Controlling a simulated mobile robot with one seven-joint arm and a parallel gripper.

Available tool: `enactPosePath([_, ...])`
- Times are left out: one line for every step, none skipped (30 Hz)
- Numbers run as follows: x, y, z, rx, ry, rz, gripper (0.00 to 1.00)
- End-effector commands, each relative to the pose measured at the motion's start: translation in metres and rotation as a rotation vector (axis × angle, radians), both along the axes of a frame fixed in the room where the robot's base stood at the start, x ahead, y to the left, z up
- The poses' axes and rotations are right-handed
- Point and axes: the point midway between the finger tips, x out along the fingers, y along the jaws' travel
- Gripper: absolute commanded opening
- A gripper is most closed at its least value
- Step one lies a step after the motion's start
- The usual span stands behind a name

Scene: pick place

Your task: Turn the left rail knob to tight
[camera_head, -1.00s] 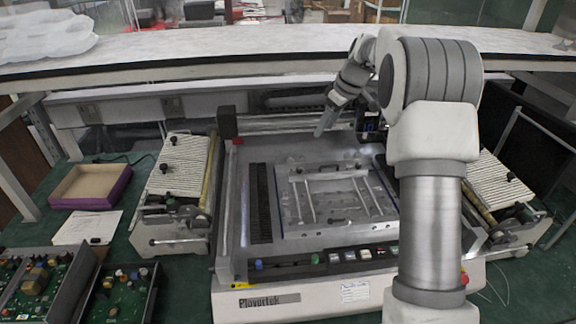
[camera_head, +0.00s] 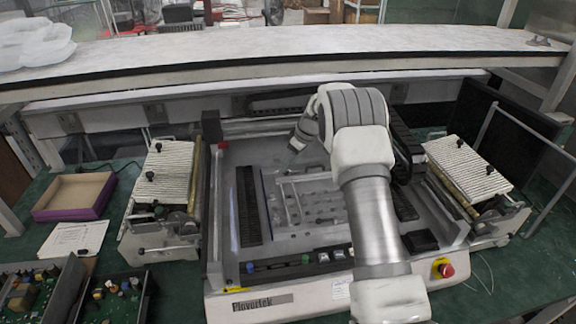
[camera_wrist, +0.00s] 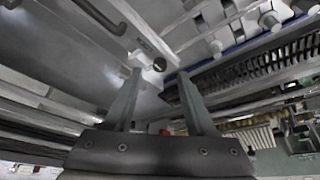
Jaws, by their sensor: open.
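My gripper (camera_wrist: 158,76) is open, with its two fingers apart and nothing held between them. A small round dark knob with a pale rim (camera_wrist: 159,64) shows in the wrist view at the end of a grey rail (camera_wrist: 138,38). It appears in the gap between the fingertips, seemingly beyond them; I cannot tell the distance or its turned position. In the head view my gripper (camera_head: 287,164) hangs over the upper left part of the inner frame (camera_head: 283,207) of the machine. The knob is too small to make out there.
The machine's front panel (camera_head: 262,303) has buttons and a red stop knob (camera_head: 446,270). Striped feeder units stand left (camera_head: 163,180) and right (camera_head: 466,170). A shelf (camera_head: 270,58) spans behind. A purple-sided box (camera_head: 75,197) and circuit boards (camera_head: 118,295) lie at left.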

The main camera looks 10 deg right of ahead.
Motion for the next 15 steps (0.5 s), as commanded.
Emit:
enactPosePath([0.002, 0.002, -0.007, -0.001, 0.002, 0.001, 0.56])
enactPosePath([0.003, 0.003, -0.01, -0.002, 0.001, 0.001, 0.56])
enactPosePath([0.004, 0.004, -0.014, -0.002, 0.001, 0.001, 0.56])
enactPosePath([0.005, 0.004, -0.017, -0.002, 0.001, 0.001, 0.56])
enactPosePath([0.006, 0.005, -0.019, -0.001, 0.0, 0.001, 0.56])
enactPosePath([0.007, 0.006, -0.021, -0.002, 0.0, 0.001, 0.56])
enactPosePath([0.007, 0.006, -0.023, -0.001, -0.001, 0.001, 0.56])
enactPosePath([0.007, 0.006, -0.024, -0.001, -0.001, 0.0, 0.56])
enactPosePath([0.008, 0.007, -0.025, -0.001, -0.001, 0.0, 0.56])
enactPosePath([0.008, 0.007, -0.026, -0.001, -0.001, 0.0, 0.56])
enactPosePath([0.008, 0.007, -0.026, -0.001, -0.001, 0.0, 0.56])
enactPosePath([0.008, 0.007, -0.027, -0.001, -0.001, 0.0, 0.56])
enactPosePath([0.008, 0.007, -0.027, -0.001, -0.001, 0.0, 0.56])
enactPosePath([0.008, 0.007, -0.027, -0.001, -0.001, 0.0, 0.56])
enactPosePath([0.008, 0.007, -0.027, -0.001, -0.001, 0.0, 0.56])
